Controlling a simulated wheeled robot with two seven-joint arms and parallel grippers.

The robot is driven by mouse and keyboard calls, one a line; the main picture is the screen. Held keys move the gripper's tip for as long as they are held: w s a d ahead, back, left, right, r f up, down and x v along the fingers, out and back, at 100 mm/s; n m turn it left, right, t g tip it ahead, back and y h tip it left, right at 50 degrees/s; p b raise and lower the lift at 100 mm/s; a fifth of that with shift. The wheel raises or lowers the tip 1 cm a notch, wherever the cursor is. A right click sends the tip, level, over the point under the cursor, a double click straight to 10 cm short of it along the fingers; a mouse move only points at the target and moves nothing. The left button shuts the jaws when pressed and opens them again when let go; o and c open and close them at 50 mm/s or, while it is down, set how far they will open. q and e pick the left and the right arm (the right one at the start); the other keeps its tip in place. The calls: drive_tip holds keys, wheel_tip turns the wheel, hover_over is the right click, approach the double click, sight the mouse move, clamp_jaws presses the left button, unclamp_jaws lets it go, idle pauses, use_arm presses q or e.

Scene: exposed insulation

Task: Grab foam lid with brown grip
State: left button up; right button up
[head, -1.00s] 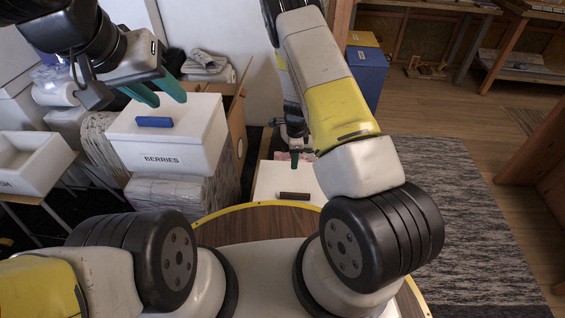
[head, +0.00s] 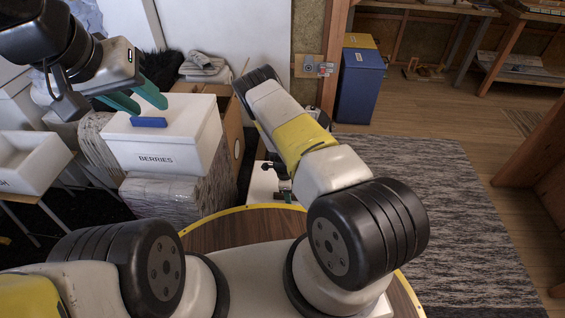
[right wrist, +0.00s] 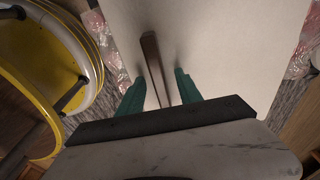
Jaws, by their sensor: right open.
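The white foam lid (right wrist: 215,50) has a long, narrow brown grip (right wrist: 151,50) on top. In the right wrist view my right gripper (right wrist: 160,77) is open. Its green fingers are on either side of the line of the grip, with gaps; I cannot tell their exact height above the lid. In the head view a corner of the white lid (head: 262,183) shows beside my right gripper (head: 286,191), and my arm hides most of the rest.
The BERRIES box (head: 190,150) has a blue grip (head: 149,122) and stands on wrapped stacks at the left. A cardboard box (head: 234,130) is behind it. Pink-patterned wrapping (right wrist: 300,50) shows beside the lid. A grey rug (head: 450,210) lies at the right.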

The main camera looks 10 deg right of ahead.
drive_tip(key=shift+f, duration=0.2)
clamp_jaws()
idle(1.3)
